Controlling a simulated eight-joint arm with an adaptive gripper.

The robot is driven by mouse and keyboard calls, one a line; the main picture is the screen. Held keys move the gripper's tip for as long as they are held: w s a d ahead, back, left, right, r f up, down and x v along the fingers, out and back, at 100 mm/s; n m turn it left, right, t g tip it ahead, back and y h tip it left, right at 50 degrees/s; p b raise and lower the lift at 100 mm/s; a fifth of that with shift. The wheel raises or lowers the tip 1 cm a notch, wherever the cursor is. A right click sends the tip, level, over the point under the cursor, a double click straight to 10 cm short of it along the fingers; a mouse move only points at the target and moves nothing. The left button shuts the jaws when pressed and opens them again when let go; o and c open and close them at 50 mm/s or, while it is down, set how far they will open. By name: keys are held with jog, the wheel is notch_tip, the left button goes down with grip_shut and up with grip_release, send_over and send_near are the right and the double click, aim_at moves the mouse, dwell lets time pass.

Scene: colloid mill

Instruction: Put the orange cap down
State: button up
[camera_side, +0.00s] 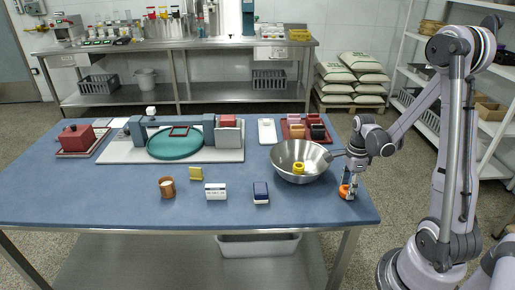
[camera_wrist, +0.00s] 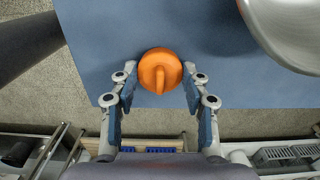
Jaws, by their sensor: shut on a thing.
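The orange cap (camera_wrist: 160,72) is round with a raised ridge on top. It sits between the two fingertips of my gripper (camera_wrist: 158,84) in the wrist view, and the fingers are shut on it. In the side view the orange cap (camera_side: 346,191) shows at the lower end of my gripper (camera_side: 348,186), right at the blue table's right end. It is at or just above the table top; I cannot tell whether it touches.
The blue table's (camera_side: 110,190) edge is close by. A blue block (camera_side: 261,192), a white box (camera_side: 215,191) and a brown cup (camera_side: 167,187) stand farther left.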

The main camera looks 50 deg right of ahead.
jog(key=shift+f, duration=0.15)
jog(key=o, duration=1)
notch_tip(320, 180, up, 12)
jog(key=shift+w+a+r+n+t, duration=0.45)
jog(key=shift+a+r+n+t, duration=0.6)
jog(key=shift+a+n, duration=3.15)
jog(key=shift+w+a+r+n+t, duration=0.65)
jog(key=shift+a+n+t, duration=0.7)
jog(key=shift+a+n, duration=2.85)
jog(key=shift+w+a+r+n+t, duration=0.3)
jog(key=shift+a+r+n+t, duration=0.8)
jog(key=shift+a+n, duration=3.1)
jog(key=shift+d+f+n, duration=0.1)
jog(key=shift+d+n, duration=0.8)
jog(key=shift+d, duration=0.05)
